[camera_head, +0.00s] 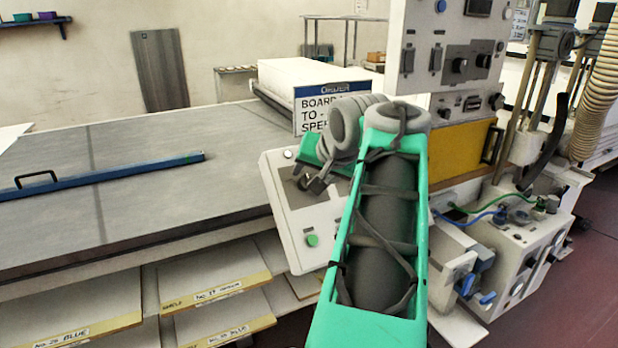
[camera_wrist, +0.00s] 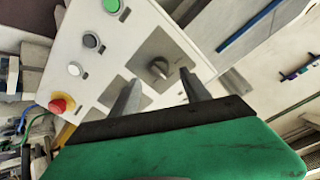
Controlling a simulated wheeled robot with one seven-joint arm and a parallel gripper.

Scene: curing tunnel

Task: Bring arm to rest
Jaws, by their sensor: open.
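My arm, green and grey, reaches forward in the head view, and my gripper (camera_head: 316,183) hangs from its far end over a white control box (camera_head: 307,222). In the wrist view my gripper (camera_wrist: 160,90) is open, its two dark fingers apart with nothing between them. Beyond the fingertips, a grey rotary knob (camera_wrist: 159,68) sits on a square plate of the control box (camera_wrist: 120,42). The knob looks clear of the fingers, though the exact gap is hard to tell. My forearm hides the box's right part in the head view.
A green button (camera_wrist: 111,5) and a red stop button (camera_wrist: 61,104) are on the box. A grey table (camera_head: 130,200) with a blue bar (camera_head: 110,172) lies left. A cabinet (camera_head: 450,65) and a machine with hoses (camera_head: 520,235) stand right. Shelves (camera_head: 215,290) sit below.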

